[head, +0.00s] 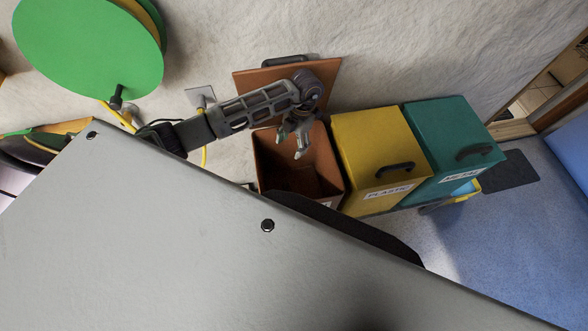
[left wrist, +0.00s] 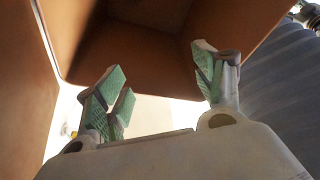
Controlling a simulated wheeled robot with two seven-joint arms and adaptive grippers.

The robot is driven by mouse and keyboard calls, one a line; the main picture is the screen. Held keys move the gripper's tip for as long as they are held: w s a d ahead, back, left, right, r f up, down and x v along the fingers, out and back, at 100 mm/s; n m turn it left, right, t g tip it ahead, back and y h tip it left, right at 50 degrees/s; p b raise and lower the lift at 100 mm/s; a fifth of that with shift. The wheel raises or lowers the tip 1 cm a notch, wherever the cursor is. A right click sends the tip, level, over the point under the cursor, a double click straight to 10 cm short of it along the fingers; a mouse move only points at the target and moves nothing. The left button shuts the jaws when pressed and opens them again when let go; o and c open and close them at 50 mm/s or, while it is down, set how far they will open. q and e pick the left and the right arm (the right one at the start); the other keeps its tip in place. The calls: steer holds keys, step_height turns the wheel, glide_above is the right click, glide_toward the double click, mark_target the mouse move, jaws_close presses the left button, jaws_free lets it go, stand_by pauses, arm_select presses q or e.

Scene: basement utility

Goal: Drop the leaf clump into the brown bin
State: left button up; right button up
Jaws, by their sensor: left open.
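The brown bin (head: 296,178) stands open against the wall, with its lid (head: 252,86) swung up behind it. My left gripper (head: 292,143) hangs over the bin's opening, pointing down, with its fingers spread and nothing between them. In the left wrist view the open fingers with green pads (left wrist: 160,78) are apart, and the brown bin's walls (left wrist: 135,55) show beyond them. I see no leaf clump in either view; the bin's floor is dark and partly hidden. My right gripper is not in view.
A closed yellow bin (head: 375,145) labelled plastic and a closed teal bin (head: 447,135) stand to the right of the brown bin. A large green disc (head: 88,48) is at upper left. A grey surface (head: 170,235) fills the lower left foreground. Blue floor (head: 510,240) lies open at right.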

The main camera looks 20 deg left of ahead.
arm_select(q)
steer(key=v, duration=0.9)
steer(key=shift+r, duration=0.4)
stand_by(0.8)
